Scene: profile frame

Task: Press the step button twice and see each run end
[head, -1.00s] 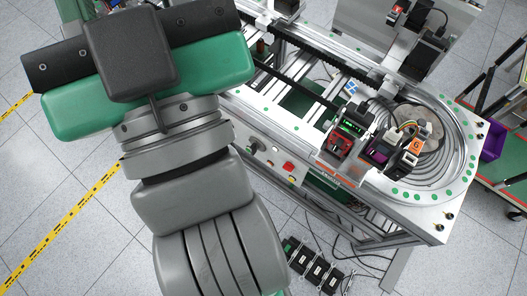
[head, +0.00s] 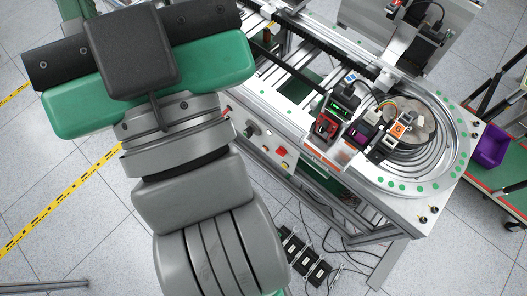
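The front face of the profile frame bears a control panel (head: 264,142). On it are a dark round knob (head: 250,130) and a red button (head: 281,152), with small pale parts beside them. I cannot read which control is the step button. My arm fills the left and middle of the view, and my gripper (head: 150,88) is at its far end, left of the panel and apart from it in the picture. Only its green and black upper body shows. Its fingertips are hidden beneath, so open or shut cannot be seen.
Black boxes (head: 318,272) and cables lie on the floor below. A purple bin (head: 489,146) is at right.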

